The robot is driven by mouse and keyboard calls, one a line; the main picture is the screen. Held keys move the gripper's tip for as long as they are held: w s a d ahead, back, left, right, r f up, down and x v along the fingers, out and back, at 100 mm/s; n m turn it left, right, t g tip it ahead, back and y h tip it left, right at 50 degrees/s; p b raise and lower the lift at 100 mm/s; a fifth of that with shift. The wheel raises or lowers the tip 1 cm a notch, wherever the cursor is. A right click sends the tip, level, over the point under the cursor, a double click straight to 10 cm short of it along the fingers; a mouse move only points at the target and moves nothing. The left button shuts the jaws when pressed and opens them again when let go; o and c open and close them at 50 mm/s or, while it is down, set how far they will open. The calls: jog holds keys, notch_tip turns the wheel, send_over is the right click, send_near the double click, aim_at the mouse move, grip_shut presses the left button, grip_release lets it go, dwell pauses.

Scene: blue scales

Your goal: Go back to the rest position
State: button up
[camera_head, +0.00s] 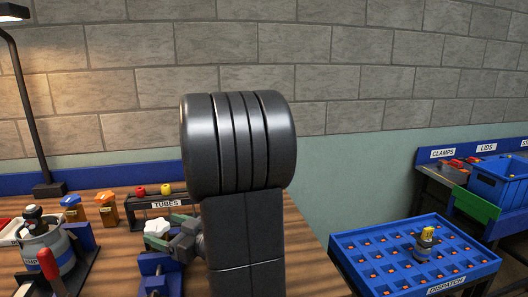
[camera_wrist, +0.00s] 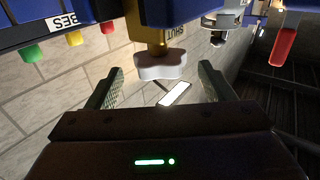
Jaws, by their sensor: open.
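My gripper (camera_head: 168,234) is low over the wooden bench in the head view, beside a white lobed knob (camera_head: 156,228). In the wrist view my gripper (camera_wrist: 160,70) is open, with its two green-padded fingers apart. The white knob (camera_wrist: 160,66) on a brass stem shows ahead, between the fingertips in the picture. A gap shows on each side of it, and nothing is held. My dark arm hides the middle of the bench in the head view.
A black lamp (camera_head: 35,120) stands at left. A blue dispatch tray (camera_head: 375,275) holding a small jar (camera_head: 426,243) is at right.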

aim_at(151, 222)
jog(key=shift+x, duration=2.6)
jog(key=v, duration=1.3)
jog(key=x, duration=1.3)
jog(key=shift+a, duration=0.1)
jog(key=shift+w+a+r+p, duration=0.1)
jog(key=shift+w+r+p, duration=0.05)
jog(key=shift+p, duration=0.6)
jog(key=shift+n+g+y+p, duration=0.3)
jog(key=shift+n+g+p, duration=0.3)
jog(key=shift+g+p, duration=0.25)
jog(key=shift+d+g, duration=0.25)
jog(key=shift+g, duration=0.1)
jog(key=b+v, duration=0.1)
jog(key=v, duration=1.1)
jog(key=shift+s+d+f, duration=0.2)
jog(key=shift+s+f, duration=0.05)
jog(key=shift+s, duration=0.05)
jog(key=shift+f, duration=0.1)
